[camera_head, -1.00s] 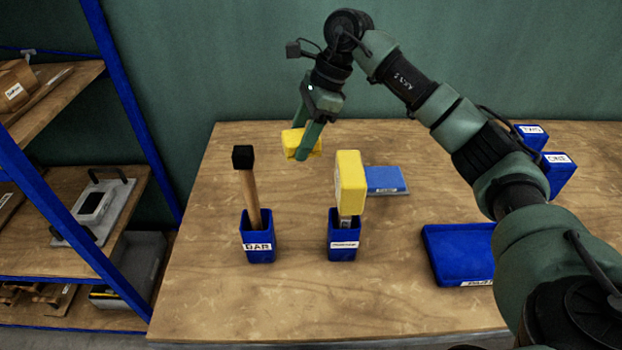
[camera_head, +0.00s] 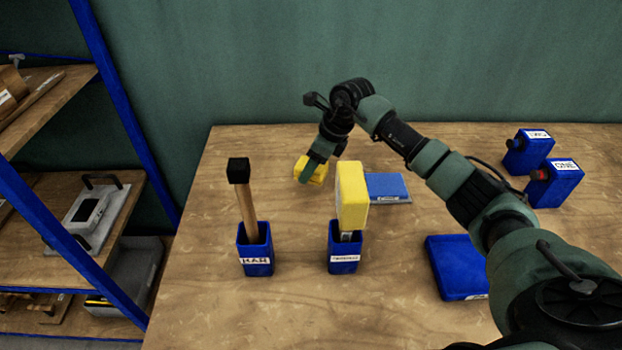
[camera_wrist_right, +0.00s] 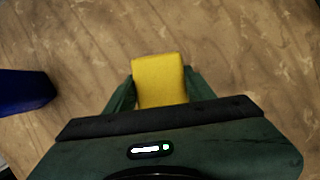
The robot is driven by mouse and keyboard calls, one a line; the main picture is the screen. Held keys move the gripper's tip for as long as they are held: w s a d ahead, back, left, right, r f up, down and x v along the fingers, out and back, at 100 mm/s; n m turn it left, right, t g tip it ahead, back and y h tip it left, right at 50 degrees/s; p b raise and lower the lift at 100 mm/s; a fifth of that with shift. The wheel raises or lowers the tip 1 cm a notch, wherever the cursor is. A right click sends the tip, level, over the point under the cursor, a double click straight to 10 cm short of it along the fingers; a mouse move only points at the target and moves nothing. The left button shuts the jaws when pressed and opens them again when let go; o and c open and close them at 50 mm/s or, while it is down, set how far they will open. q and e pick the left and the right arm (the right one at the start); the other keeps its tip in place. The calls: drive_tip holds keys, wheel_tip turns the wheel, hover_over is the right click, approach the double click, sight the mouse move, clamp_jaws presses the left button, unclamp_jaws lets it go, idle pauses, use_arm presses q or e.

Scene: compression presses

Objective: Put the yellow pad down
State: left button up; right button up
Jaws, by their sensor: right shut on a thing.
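The yellow pad (camera_head: 304,167) is a small block between the fingers of my right gripper (camera_head: 309,176), low over the back part of the wooden table (camera_head: 220,190). In the right wrist view the pad (camera_wrist_right: 158,80) sits between both fingers of the gripper (camera_wrist_right: 160,88), with bare wood beyond it. I cannot tell whether the pad touches the table. My left gripper does not show.
A blue holder (camera_head: 344,250) with a yellow-headed tool (camera_head: 351,195) stands in front and to the right. Another blue holder (camera_head: 255,252) carries a black-headed hammer (camera_head: 239,172). A blue pad (camera_head: 387,187), a blue tray (camera_head: 458,266) and two blue boxes (camera_head: 555,186) are to the right.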

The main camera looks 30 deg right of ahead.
sight(311, 191)
wheel_tip(311, 191, down, 2)
drive_tip(key=shift+f, duration=0.1)
wheel_tip(311, 191, down, 3)
drive_tip(key=shift+f+p, duration=0.15)
drive_tip(key=shift+p, duration=0.25)
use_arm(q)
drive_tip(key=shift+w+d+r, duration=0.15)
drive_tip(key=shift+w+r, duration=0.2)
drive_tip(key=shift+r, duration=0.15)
use_arm(e)
drive_tip(key=shift+f, duration=0.2)
drive_tip(key=o, duration=1.2)
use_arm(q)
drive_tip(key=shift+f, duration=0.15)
